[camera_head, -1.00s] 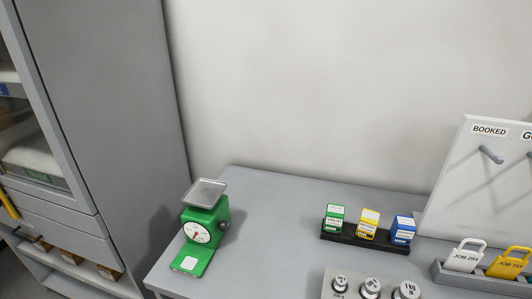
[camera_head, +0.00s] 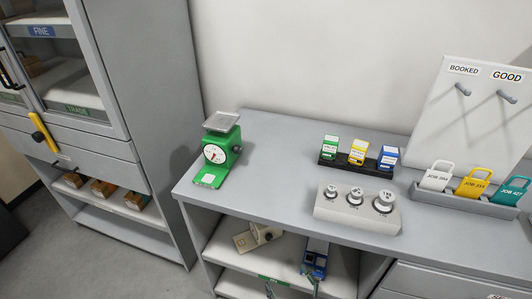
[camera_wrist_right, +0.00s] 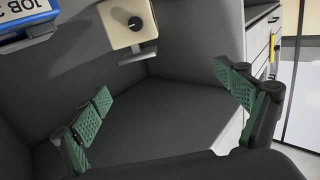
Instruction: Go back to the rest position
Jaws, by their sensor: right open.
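My right gripper (camera_head: 293,288) shows only by its fingertips at the bottom edge of the head view, in front of the shelf under the table. In the right wrist view my right gripper (camera_wrist_right: 167,103) has its two green-padded fingers wide apart, with nothing between them. A blue device (camera_head: 315,258) and a beige device with a dark knob (camera_head: 246,241) are on that shelf. In the wrist view the beige device (camera_wrist_right: 122,20) is beyond the fingers, and part of a blue item marked JOB (camera_wrist_right: 28,17) is at upper left. My left gripper is not in view.
The grey table (camera_head: 270,160) carries a green dial scale (camera_head: 217,153), a dark rack (camera_head: 357,168) of small coloured boxes, a weight block (camera_head: 357,213) and a tag tray (camera_head: 465,200). A pegboard (camera_head: 470,115) stands behind. A grey cabinet (camera_head: 150,100) stands left.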

